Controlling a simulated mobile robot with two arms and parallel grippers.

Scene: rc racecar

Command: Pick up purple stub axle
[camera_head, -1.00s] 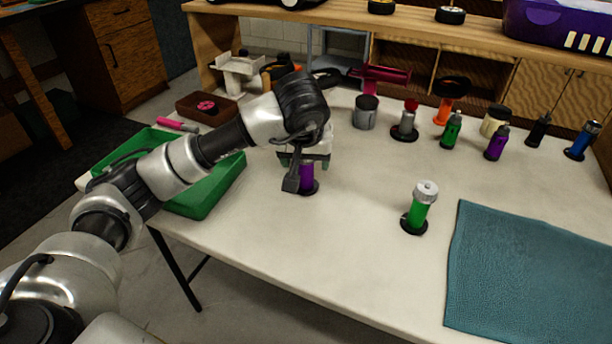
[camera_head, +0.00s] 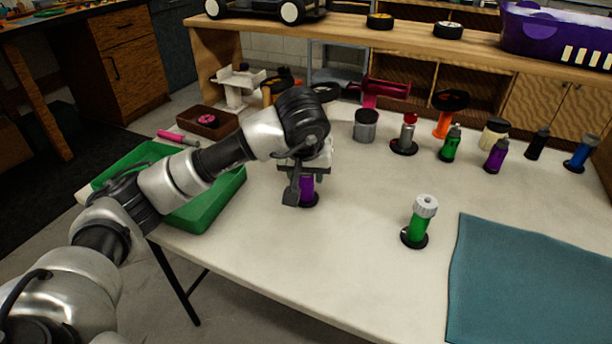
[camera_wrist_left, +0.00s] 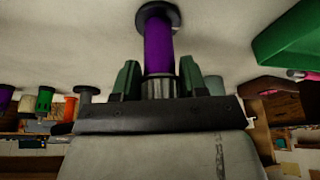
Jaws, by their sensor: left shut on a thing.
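The purple stub axle (camera_head: 307,188) stands upright on its black round base on the white table, toward the table's left side. My left gripper (camera_head: 302,180) comes down over it from above and is shut on it. In the left wrist view the purple stub axle (camera_wrist_left: 158,48) sits between the two green fingers of my left gripper (camera_wrist_left: 159,82), with its grey ribbed end between them. The base appears to rest on the table. My gripper hides the top of the axle in the head view. My right gripper is not in view.
A green tray (camera_head: 216,200) lies left of my gripper, under my left arm. Several bottles and parts line the back. The table between is clear.

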